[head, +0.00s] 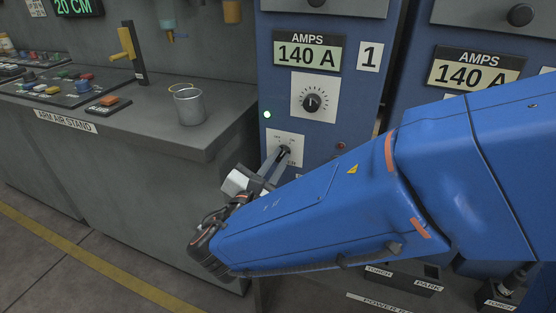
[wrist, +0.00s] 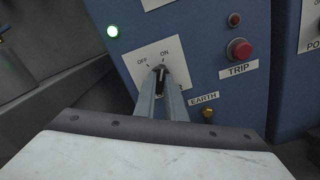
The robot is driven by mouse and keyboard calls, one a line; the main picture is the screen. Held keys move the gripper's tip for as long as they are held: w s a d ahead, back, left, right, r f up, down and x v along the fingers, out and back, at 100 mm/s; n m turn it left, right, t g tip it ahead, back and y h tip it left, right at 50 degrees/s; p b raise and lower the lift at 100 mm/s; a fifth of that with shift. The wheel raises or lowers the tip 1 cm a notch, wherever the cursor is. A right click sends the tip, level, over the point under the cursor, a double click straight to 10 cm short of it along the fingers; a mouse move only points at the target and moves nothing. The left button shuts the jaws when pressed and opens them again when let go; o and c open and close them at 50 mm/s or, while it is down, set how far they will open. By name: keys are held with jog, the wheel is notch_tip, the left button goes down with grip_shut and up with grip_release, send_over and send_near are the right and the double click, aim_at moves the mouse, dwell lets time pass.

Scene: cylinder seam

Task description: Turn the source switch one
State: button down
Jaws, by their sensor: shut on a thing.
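The source switch (wrist: 160,76) is a dark knob with a pale pointer mark on a white plate (wrist: 141,70), labelled OFF at upper left and ON at top. The pointer stands roughly upright, nearer the ON label. In the head view the switch (head: 285,150) is low on the blue cabinet marked 1. My gripper (head: 278,157) reaches it from below left, its two grey fingers shut on the knob. In the wrist view my gripper (wrist: 161,88) has a finger on either side of the knob. The lower part of the knob and plate is hidden by the fingers.
A green lamp (head: 267,114) is lit on cabinet 1, below the 140 A display (head: 307,54). A red TRIP button (wrist: 239,49) and a brass EARTH terminal (wrist: 208,115) are right of the switch. The grey bench (head: 150,125) with a metal cup (head: 189,107) stands left.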

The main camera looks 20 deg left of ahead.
jog(key=shift+n, duration=0.3)
jog(key=n, duration=0.5)
jog(key=shift+n, duration=0.3)
jog(key=n, duration=0.5)
jog(key=shift+n, duration=0.4)
jog(key=c, duration=1.8)
grip_release()
jog(key=shift+s, duration=0.1)
jog(key=s, duration=1.1)
jog(key=s+a, duration=0.1)
jog(key=s, duration=0.5)
jog(key=shift+s+a, duration=0.1)
